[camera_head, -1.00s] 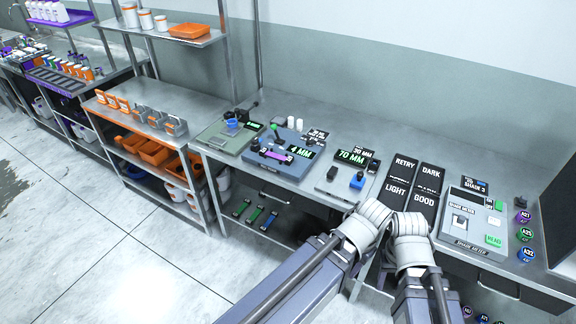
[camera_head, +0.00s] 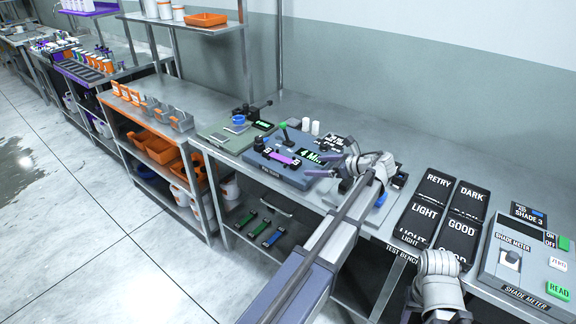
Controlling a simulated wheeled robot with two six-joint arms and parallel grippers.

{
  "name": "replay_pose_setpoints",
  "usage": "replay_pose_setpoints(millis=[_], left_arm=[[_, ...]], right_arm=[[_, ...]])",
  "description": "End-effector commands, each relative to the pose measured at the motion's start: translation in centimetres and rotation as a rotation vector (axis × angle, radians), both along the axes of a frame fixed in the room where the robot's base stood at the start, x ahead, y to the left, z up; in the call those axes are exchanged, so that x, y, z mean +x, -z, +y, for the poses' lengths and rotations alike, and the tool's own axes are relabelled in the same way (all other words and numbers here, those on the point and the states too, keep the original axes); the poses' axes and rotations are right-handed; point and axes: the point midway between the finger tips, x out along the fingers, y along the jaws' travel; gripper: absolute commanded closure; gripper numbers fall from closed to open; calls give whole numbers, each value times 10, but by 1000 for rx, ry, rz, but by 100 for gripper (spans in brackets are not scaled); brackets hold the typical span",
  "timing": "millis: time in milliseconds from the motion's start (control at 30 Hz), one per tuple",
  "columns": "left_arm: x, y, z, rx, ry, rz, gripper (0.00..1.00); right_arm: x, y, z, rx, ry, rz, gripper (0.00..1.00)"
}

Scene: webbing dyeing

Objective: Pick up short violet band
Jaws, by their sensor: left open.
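A short violet band (camera_head: 284,157) lies across the top of the blue-grey gauge (camera_head: 291,179) marked 4 MM, between small black clamps. My left gripper (camera_head: 318,167) is open just to the right of the band, over the gauge's right side, with its fingers pointing left. It appears apart from the band and partly covers the 4 MM display. My right arm (camera_head: 439,288) is at the bottom right; its gripper cannot be made out.
A green-grey device (camera_head: 232,136) stands left of the gauge. Label plates (camera_head: 427,206) and a shade meter (camera_head: 522,262) are to the right. Several coloured bands (camera_head: 259,229) lie on the lower shelf. An orange-bin shelf (camera_head: 160,150) stands left.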

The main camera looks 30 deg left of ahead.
Motion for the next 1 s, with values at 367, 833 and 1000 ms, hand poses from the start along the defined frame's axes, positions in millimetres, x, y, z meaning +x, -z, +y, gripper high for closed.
replay_pose_setpoints(millis=[367, 833, 1000], left_arm=[[6, 3, 19, 41, 15, 52, 7], [6, 17, 47, 40, 14, 51, 7], [7, 29, 69, 39, 14, 50, 7]], right_arm=[[0, 11, 0, 0, 0, 0, 50], [0, 25, 0, 0, 0, 0, 50], [0, 36, 0, 0, 0, 0, 50]])
